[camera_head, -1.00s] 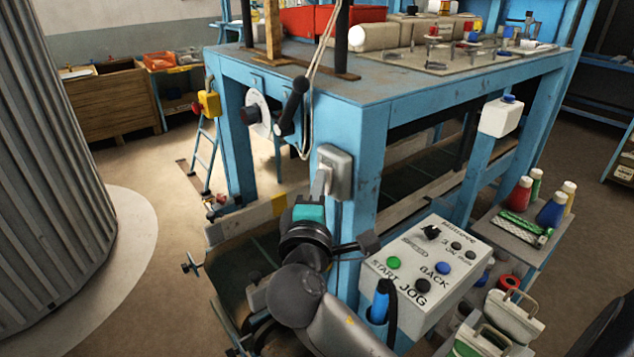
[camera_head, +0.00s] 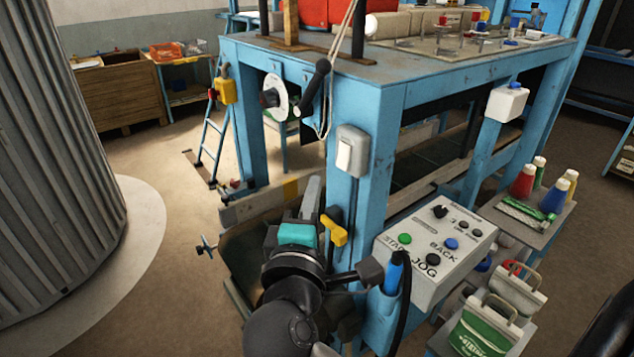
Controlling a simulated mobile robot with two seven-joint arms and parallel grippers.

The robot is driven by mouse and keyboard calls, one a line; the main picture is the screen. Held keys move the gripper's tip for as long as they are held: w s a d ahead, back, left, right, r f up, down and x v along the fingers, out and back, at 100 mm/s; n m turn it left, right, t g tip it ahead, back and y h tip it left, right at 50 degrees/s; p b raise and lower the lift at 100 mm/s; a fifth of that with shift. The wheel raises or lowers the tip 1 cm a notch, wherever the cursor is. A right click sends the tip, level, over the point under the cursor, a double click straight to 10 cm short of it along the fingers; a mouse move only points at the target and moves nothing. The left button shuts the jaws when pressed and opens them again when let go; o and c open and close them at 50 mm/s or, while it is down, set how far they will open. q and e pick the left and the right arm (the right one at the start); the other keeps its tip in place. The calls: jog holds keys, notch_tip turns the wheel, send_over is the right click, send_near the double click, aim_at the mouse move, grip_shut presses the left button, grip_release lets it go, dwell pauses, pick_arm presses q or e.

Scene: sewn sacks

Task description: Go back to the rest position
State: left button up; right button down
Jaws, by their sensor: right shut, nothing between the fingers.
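My right gripper (camera_head: 313,188) points up and away from me, low in front of the blue machine frame (camera_head: 365,200). Its fingers are shut with nothing between them. The teal band (camera_head: 297,234) and dark wrist of my right arm show below it. A grey wall switch (camera_head: 351,152) with a pale rocker sits on the frame's corner post, above and right of the fingertips and apart from them. My left gripper is out of view.
A yellow handle (camera_head: 333,230) is close to the right of my gripper. A control box (camera_head: 437,248) with START, BACK and JOG buttons stands to the right. A shelf with bottles (camera_head: 553,195) is beyond it. Open floor (camera_head: 175,215) lies left.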

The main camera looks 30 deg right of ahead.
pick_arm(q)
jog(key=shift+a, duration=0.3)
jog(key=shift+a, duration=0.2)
